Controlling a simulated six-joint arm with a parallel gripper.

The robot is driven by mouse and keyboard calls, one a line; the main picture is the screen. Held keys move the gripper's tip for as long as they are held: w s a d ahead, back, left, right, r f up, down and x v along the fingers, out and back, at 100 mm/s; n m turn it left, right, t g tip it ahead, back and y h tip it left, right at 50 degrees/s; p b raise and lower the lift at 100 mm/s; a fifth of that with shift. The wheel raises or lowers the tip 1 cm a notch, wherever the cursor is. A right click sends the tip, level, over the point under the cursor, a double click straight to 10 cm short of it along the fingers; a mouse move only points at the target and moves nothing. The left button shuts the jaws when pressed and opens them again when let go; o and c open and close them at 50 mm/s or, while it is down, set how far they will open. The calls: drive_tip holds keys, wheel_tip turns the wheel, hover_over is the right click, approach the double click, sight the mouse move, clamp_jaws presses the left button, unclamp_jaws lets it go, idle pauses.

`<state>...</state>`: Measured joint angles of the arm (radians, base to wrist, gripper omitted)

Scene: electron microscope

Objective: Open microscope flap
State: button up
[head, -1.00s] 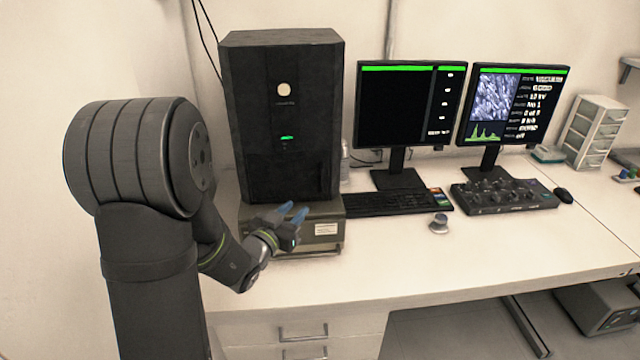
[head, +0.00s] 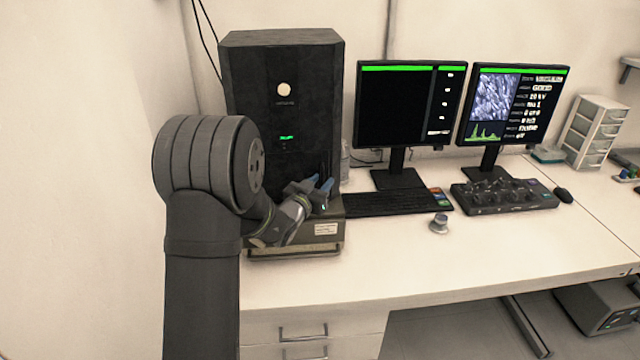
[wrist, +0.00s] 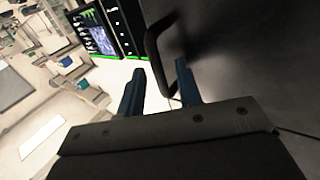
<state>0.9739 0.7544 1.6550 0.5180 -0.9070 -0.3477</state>
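The microscope (head: 285,75) is a tall black cabinet on a grey base at the back left of the bench. Its dark front fills the right of the wrist view (wrist: 250,60). A black handle (wrist: 154,48) stands out from that front, with its lower end close to the fingertips. My gripper (head: 322,184) is at the lower right of the cabinet front. In the wrist view its two blue fingers (wrist: 160,78) are apart, with a clear gap between them. The handle's lower part shows in or just beyond this gap; I cannot tell whether it touches a finger. The flap looks closed.
A keyboard (head: 385,203) and two monitors (head: 400,110) stand right of the microscope. A control panel (head: 503,196), a small round knob-like item (head: 439,224) and a mouse (head: 564,195) lie further right. The bench front (head: 400,270) is clear.

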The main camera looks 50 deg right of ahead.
clamp_jaws()
drive_tip(key=shift+a, duration=0.1)
